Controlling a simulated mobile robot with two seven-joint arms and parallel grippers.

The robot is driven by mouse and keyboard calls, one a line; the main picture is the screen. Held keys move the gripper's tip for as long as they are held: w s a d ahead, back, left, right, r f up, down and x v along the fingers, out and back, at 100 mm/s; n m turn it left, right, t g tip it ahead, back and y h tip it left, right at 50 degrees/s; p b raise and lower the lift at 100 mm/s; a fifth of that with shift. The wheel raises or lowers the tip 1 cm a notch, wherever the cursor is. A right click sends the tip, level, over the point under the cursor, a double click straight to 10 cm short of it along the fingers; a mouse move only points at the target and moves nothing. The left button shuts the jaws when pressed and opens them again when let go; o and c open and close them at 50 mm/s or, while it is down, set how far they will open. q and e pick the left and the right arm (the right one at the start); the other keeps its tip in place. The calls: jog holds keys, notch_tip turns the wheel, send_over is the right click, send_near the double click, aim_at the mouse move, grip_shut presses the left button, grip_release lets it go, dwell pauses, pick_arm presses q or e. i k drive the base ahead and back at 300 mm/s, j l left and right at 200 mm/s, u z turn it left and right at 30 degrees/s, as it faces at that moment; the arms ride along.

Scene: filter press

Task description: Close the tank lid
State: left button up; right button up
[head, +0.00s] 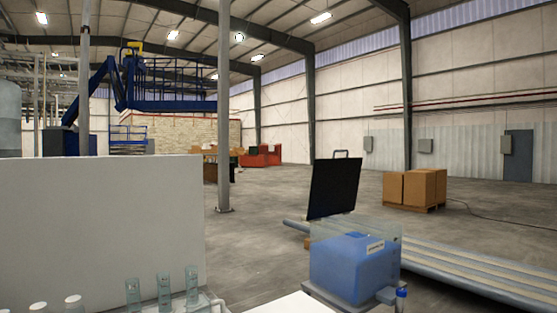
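The tank (352,268) stands at the lower right, a clear-walled box with a blue body inside and a small white label. Its lid (334,188) looks like the dark, nearly black panel standing raised behind the tank, tilted a little, with a thin handle loop (341,153) at its top edge. The lid is open, well clear of the tank's top. The join between lid and tank is hard to make out. Neither of my grippers is in view.
A large white panel (100,230) fills the left. Several clear tubes (163,290) stand before it, with white-capped items (73,302) beside them. A small blue-topped fitting (400,294) is by the tank's right. Long pipes (450,270) and boxes (415,188) lie beyond on the floor.

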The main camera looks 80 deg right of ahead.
aim_at(335, 182)
jog(key=z, duration=3)
jog(key=i+l+z, duration=0.4)
jog(key=i, duration=0.15)
jog(key=i+z, duration=0.4)
jog(key=i, duration=0.2)
jog(key=i+z, duration=0.4)
jog(key=i, duration=0.2)
jog(key=i+j+z, duration=0.1)
jog(key=i+z, duration=0.15)
jog(key=i, duration=1.35)
jog(key=i+u, duration=0.25)
jog(key=i, duration=0.25)
jog(key=i+l+u, duration=0.2)
jog(key=i, duration=0.3)
jog(key=i+u, duration=0.25)
jog(key=i, duration=0.25)
jog(key=i+u, duration=0.15)
jog(key=u, duration=0.25)
jog(key=i+u, duration=0.2)
jog(key=u, duration=0.2)
jog(key=i+l+u, duration=0.1)
jog(key=u, duration=0.3)
jog(key=i+l+u, duration=0.2)
jog(key=u, duration=0.15)
jog(key=i+l+u, duration=0.1)
jog(key=u, duration=0.4)
jog(key=i+l+u, duration=0.2)
jog(key=u, duration=0.25)
jog(key=i+l+u, duration=0.25)
jog(key=u, duration=0.25)
